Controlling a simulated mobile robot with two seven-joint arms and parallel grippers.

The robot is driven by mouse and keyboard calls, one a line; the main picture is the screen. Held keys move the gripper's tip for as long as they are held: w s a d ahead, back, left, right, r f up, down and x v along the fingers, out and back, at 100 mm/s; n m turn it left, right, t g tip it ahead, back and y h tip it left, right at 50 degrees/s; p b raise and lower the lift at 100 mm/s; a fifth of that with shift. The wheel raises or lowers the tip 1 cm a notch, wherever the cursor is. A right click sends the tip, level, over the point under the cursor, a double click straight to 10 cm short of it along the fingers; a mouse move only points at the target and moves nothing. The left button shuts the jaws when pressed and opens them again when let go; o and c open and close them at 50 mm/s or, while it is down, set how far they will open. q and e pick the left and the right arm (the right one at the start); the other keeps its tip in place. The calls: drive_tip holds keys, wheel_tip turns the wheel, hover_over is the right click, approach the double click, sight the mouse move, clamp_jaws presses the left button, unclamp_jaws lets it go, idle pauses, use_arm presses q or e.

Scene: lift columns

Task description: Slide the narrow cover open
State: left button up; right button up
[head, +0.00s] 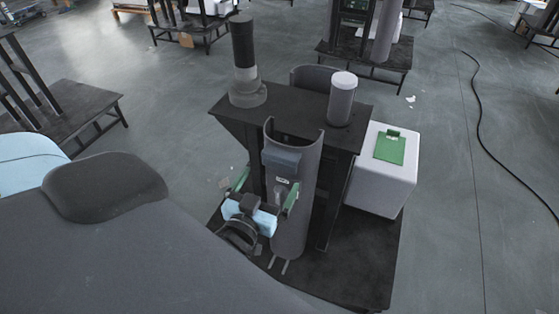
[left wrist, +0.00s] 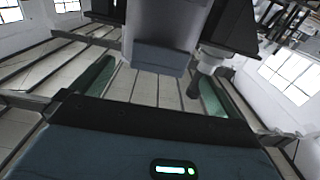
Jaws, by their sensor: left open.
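A tall grey curved cover (head: 292,225), which looks like the narrow one, stands upright at the front of the dark column stand. It carries a blue-grey block (head: 283,159) and a small knob (head: 280,191) below it. My left gripper (head: 268,180), with green fingers, is open in front of the cover, one finger to each side of the knob area. In the left wrist view the block (left wrist: 158,58) shows beyond the fingers, and the pale and dark knob (left wrist: 208,70) lies near the right finger. I cannot tell whether anything touches. My right gripper is not in view.
The dark stand's top plate (head: 290,103) carries a dark post (head: 243,45) and a grey cylinder (head: 342,100). A white box (head: 378,190) with a green panel (head: 390,149) stands at right. A low dark table (head: 65,120) is at left. Open floor lies further right, with a cable.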

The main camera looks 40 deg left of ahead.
sight(278, 166)
use_arm(q)
drive_tip(key=p+x, duration=0.1)
drive_tip(key=x, duration=0.5)
drive_tip(key=shift+w+r, duration=0.1)
drive_tip(key=shift+r, duration=0.05)
drive_tip(key=shift+w+a, duration=0.15)
drive_tip(key=shift+w, duration=0.4)
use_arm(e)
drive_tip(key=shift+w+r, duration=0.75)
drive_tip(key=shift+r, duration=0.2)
use_arm(q)
drive_tip(key=c, duration=1.3)
drive_tip(key=v, duration=0.2)
drive_tip(key=f+v, duration=0.1)
drive_tip(key=shift+s, duration=0.4)
drive_tip(key=v, duration=0.3)
drive_tip(key=shift+s+r, duration=0.2)
drive_tip(key=shift+r, duration=0.1)
drive_tip(key=o, duration=1.3)
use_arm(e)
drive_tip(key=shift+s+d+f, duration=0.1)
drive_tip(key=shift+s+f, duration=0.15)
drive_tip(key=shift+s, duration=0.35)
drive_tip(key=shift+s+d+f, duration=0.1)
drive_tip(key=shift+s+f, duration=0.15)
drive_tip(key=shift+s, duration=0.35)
